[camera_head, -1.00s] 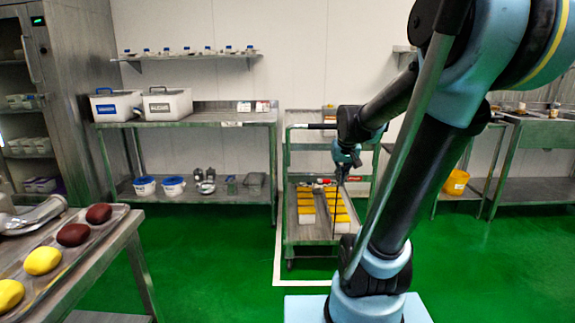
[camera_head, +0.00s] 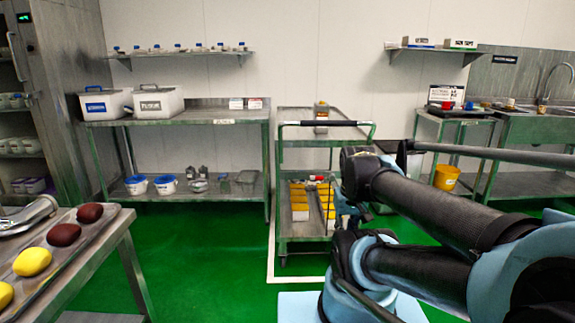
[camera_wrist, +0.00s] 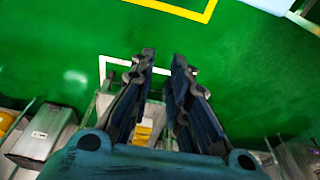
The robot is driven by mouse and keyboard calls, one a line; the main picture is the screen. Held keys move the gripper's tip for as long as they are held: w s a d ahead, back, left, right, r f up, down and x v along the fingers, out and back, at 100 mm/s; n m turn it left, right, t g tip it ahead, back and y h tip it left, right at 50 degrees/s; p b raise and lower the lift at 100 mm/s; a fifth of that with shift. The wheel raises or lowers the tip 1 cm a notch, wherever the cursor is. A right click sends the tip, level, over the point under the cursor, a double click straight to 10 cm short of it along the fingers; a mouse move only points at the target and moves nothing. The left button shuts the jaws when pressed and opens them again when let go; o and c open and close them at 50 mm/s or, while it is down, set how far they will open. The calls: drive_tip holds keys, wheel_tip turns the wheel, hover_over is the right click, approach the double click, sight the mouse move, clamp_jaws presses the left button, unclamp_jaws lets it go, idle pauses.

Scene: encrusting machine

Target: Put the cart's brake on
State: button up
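The cart (camera_head: 283,215) is a metal trolley with a dark push handle (camera_head: 318,123) on top. A front left caster (camera_head: 283,261) shows at floor level; the right one is hidden by my arm. I cannot make out a brake lever. My gripper (camera_wrist: 164,60) is open and empty in the wrist view, with a gap between its dark fingers. Part of the cart and its yellow items (camera_wrist: 143,134) show behind the fingers. In the head view my gripper is largely hidden at the cart's right side.
A steel table (camera_head: 215,119) with two lidded boxes stands left of the cart. A tray of yellow and brown pieces (camera_head: 75,248) is at the near left. A sink (camera_head: 535,125) and a yellow bucket (camera_head: 446,177) are at right. Green floor before the cart is clear.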

drive_tip(key=w+r+m+t+y, duration=0.1)
drive_tip(key=w+r+m, duration=0.3)
drive_tip(key=w, duration=0.8)
drive_tip(key=w+r+m+t+y, duration=0.15)
drive_tip(key=w+r+m, duration=0.3)
drive_tip(key=w, duration=0.65)
drive_tip(key=m+t+y, duration=0.2)
drive_tip(key=m, duration=0.6)
hover_over(322, 178)
drive_tip(key=s+d, duration=0.6)
drive_tip(key=s, duration=0.3)
wheel_tip(322, 178, down, 4)
drive_tip(key=x, duration=1.6)
drive_tip(key=shift+a+f, duration=0.15)
drive_tip(key=shift+a, duration=0.05)
